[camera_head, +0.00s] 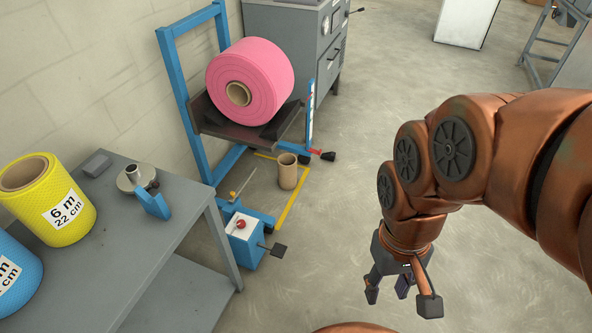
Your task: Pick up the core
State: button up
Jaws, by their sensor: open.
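A brown cardboard core (287,174), a short hollow tube, stands upright on the floor beside the blue lifting stand, within or at the yellow floor marking. Its open top faces up. My gripper (402,290) hangs at the lower right with its dark fingers spread, empty and pointing down. It is well to the right of the core and nearer to the camera, not touching it. Nothing hides the core.
The blue stand (177,100) carries a pink roll (262,75) on its cradle. A grey table (128,222) at left holds a yellow roll (78,226), a blue roll (14,292) and a metal fitting (138,178). Floor between core and gripper is clear.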

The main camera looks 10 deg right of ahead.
aim_at(286, 162)
jog(key=z, duration=1.05)
jog(key=i, duration=3.7)
jog(key=u, duration=4.8)
